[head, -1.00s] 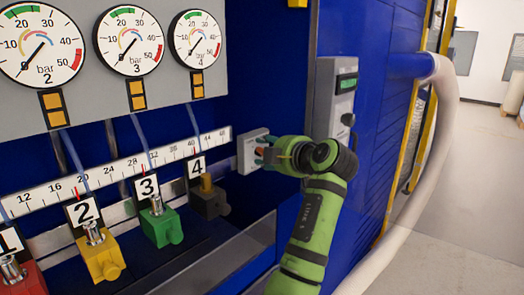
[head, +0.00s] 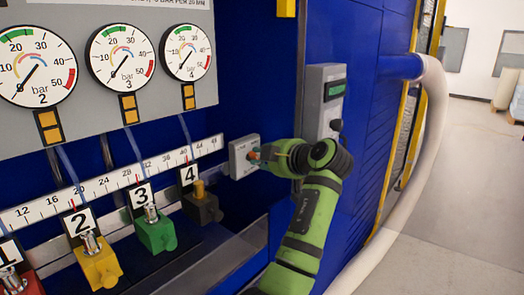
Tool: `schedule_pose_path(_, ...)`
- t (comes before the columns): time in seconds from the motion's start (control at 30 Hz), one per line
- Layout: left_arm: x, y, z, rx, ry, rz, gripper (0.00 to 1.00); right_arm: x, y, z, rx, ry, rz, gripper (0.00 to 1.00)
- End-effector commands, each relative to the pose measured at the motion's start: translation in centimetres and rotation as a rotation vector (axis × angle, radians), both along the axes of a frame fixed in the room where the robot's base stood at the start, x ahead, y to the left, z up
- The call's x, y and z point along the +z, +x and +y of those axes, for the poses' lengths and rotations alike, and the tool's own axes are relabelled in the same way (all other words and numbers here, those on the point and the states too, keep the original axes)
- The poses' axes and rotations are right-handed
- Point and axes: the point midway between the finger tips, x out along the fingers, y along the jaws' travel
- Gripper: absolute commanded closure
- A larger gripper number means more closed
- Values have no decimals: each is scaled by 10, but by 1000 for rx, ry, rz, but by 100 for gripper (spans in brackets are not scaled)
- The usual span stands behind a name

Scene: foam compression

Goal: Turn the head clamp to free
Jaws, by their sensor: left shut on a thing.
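The head clamp is a small light grey box (head: 239,163) on the blue wall, right of the numbered scale, with a small orange-red handle (head: 254,154) on its front. My left gripper (head: 257,156), at the end of a green arm that rises from the lower middle, is at the front of this box and shut on the handle. The fingers hide most of the handle, so its exact angle and any marking are hard to tell. My right gripper is not in view.
Red, yellow, green and dark numbered blocks, such as the green block (head: 155,233), stand on a rail to the left. Pressure gauges (head: 120,55) hang above. A grey control box (head: 324,105) is just behind the arm, and a thick pale hose (head: 434,120) curves down at right.

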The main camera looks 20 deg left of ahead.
Motion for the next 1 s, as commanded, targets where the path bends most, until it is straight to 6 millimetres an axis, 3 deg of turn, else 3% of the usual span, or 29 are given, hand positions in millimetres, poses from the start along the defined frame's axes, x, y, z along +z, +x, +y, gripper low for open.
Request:
schedule_pose_path(0.1,7,2,2,3,33,84,100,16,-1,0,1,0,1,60)
schedule_pose_path(0.4,6,5,2,4,103,267,100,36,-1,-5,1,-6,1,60)
schedule_pose_path(1.0,3,6,1,6,142,368,100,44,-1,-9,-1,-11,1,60)
